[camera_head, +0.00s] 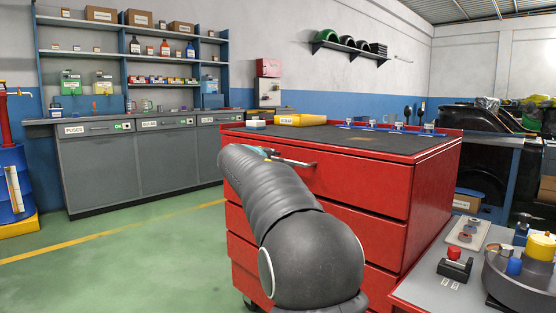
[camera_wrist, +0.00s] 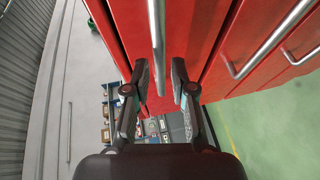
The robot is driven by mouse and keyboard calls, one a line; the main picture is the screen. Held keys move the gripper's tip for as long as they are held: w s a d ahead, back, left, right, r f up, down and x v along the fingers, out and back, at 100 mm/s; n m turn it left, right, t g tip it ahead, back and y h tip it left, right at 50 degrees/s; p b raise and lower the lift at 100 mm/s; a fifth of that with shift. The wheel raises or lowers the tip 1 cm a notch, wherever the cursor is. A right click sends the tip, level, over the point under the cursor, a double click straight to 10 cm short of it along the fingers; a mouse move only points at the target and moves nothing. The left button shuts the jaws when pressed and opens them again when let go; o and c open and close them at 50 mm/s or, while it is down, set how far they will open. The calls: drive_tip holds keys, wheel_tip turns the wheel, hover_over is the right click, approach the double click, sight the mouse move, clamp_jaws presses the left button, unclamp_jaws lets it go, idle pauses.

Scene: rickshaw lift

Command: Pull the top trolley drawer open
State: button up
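The red trolley (camera_head: 432,190) stands in front of me, with its top drawer (camera_head: 360,184) just under the dark top; its front looks flush with the trolley. The metal handle of that drawer (camera_head: 296,162) sticks out beside my arm, and in the wrist view the handle bar (camera_wrist: 157,40) runs down between the fingertips. My gripper (camera_wrist: 160,80) is open, one finger on each side of the bar, with a visible gap at both sides. In the head view my arm hides most of the gripper (camera_head: 262,152) and part of the drawer fronts.
Lower drawers with their own handles (camera_wrist: 270,40) lie beside the top one. A grey table (camera_head: 425,290) with parts stands at the right. Green floor (camera_head: 130,255) is clear at the left.

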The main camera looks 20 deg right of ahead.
sight(277, 159)
drive_tip(key=shift+x, duration=2)
clamp_jaws()
